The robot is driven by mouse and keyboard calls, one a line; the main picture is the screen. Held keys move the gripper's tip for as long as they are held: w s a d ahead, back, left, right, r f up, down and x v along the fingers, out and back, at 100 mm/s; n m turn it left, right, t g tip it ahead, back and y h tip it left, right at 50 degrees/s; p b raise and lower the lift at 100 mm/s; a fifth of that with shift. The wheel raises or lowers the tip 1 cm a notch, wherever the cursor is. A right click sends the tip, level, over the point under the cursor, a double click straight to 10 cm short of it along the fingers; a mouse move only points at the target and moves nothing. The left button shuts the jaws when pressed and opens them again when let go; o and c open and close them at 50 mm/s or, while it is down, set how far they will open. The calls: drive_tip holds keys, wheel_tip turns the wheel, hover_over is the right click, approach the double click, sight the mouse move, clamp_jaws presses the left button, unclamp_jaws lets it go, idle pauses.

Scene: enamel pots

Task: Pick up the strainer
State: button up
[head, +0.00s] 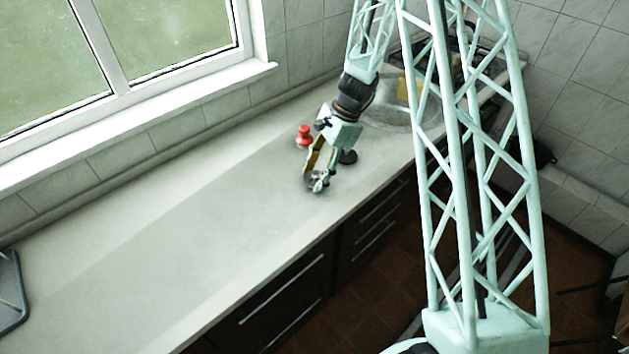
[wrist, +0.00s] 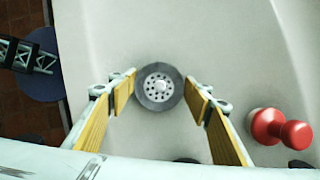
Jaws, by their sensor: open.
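The strainer (wrist: 158,87) is a small round grey disc with a ring of holes in a paler middle. It lies flat on the counter in the wrist view. My gripper (wrist: 166,92) is open, with its yellow-padded fingers on the left and right of the strainer. The fingertips look close to its rim; I cannot tell whether they touch it. In the head view my gripper (head: 317,184) points down at the counter, and the strainer (head: 311,179) is mostly hidden by the fingers.
A red plunger-like object (wrist: 282,128) stands right of my gripper in the wrist view and behind it in the head view (head: 304,137). A sink (head: 400,110) lies beyond my wrist.

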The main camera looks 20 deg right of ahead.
sight(315, 174)
drive_tip(key=shift+c, duration=0.5)
drive_tip(key=c, duration=0.4)
drive_tip(key=shift+o, duration=0.2)
drive_tip(key=shift+r, duration=0.2)
drive_tip(key=shift+r, duration=1.5)
drive_tip(key=shift+s+d+r, duration=0.15)
drive_tip(key=shift+s, duration=0.1)
drive_tip(key=s+d, duration=0.2)
drive_tip(key=s, duration=0.2)
drive_tip(key=s+d+r, duration=0.1)
drive_tip(key=s+d, duration=0.2)
drive_tip(key=s, duration=0.2)
drive_tip(key=s+d, duration=0.3)
drive_tip(key=s, duration=0.1)
drive_tip(key=shift+s+r, duration=0.15)
drive_tip(key=shift+r, duration=0.05)
drive_tip(key=shift+a, duration=0.1)
drive_tip(key=shift+c, duration=0.2)
